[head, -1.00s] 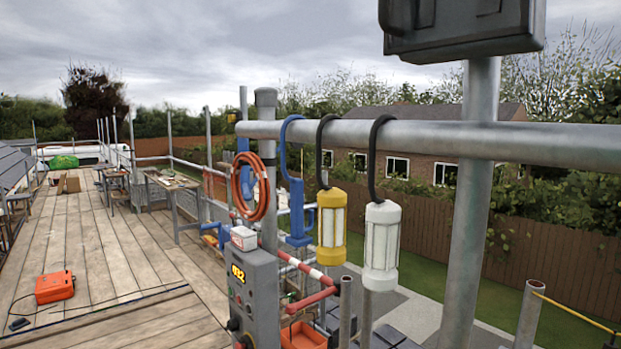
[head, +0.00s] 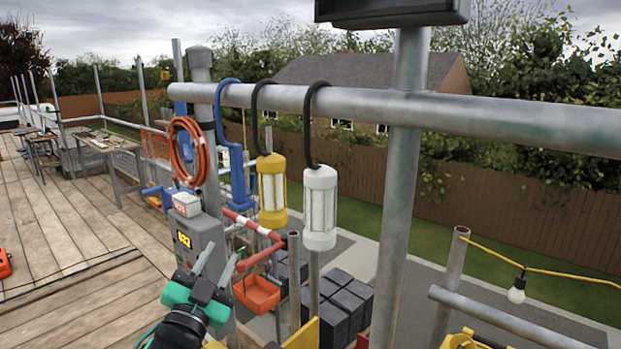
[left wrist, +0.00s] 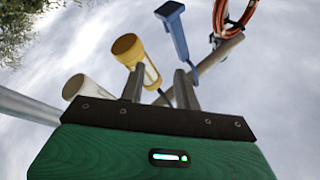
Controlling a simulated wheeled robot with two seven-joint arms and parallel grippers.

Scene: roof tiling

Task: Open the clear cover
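I cannot make out a clear cover in either view. A grey control box (head: 208,238) with a lit yellow display (head: 184,239) stands at the lower left of the head view. Its lower front is hidden behind my left gripper (head: 217,262). My left gripper is green and black, with two grey fingers apart and nothing between them. Its fingers (left wrist: 160,80) also show apart and empty in the left wrist view, pointing up toward the sky and hanging lamps. My right gripper is not in view.
A white and red carton (head: 186,204) sits on the control box. An orange tray (head: 257,293) is to the right.

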